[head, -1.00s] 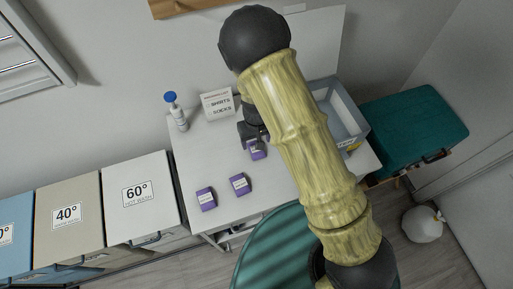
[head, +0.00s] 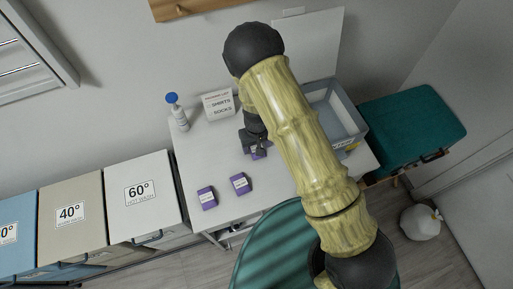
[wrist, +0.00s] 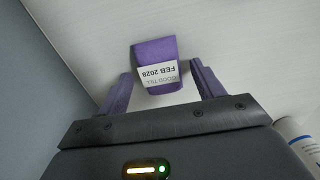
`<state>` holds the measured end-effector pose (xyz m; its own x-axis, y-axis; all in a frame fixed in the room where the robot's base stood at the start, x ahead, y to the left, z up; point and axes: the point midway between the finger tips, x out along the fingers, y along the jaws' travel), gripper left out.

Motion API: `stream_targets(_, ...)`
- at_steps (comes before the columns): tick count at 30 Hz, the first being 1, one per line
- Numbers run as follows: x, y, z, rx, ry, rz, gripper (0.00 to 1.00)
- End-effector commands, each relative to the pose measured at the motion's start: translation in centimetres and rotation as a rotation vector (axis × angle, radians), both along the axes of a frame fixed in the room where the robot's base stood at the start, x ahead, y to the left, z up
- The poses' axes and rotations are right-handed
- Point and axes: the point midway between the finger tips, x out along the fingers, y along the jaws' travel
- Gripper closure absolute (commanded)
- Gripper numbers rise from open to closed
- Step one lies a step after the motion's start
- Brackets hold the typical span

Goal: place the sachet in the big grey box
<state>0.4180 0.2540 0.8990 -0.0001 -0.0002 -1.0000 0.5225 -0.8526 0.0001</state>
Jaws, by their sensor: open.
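A purple sachet (head: 260,153) lies on the white table, partly hidden by my gripper (head: 254,139) in the head view. In the wrist view the sachet (wrist: 154,52) shows a white label reading "FEB 2028". My gripper (wrist: 160,69) is open, with one finger on each side of the sachet's near end and gaps between.
A bottle (wrist: 296,140) shows at the wrist view's lower right. Wash bins (head: 146,195) stand left; a teal-topped bench (head: 411,126) stands right.

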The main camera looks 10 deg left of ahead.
Motion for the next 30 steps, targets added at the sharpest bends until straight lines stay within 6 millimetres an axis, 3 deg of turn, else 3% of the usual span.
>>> stream_targets(1,0.0,0.0,0.0,0.0,0.0,0.0,0.35)
stream_targets(8,0.0,0.0,0.0,0.0,0.0,0.0,0.8)
stream_targets(11,0.0,0.0,0.0,0.0,0.0,0.0,0.84)
stream_targets(20,0.0,0.1,0.5,0.001,0.0,0.002,0.84)
stream_targets(30,0.0,0.1,5.3,0.002,-0.003,0.002,0.84)
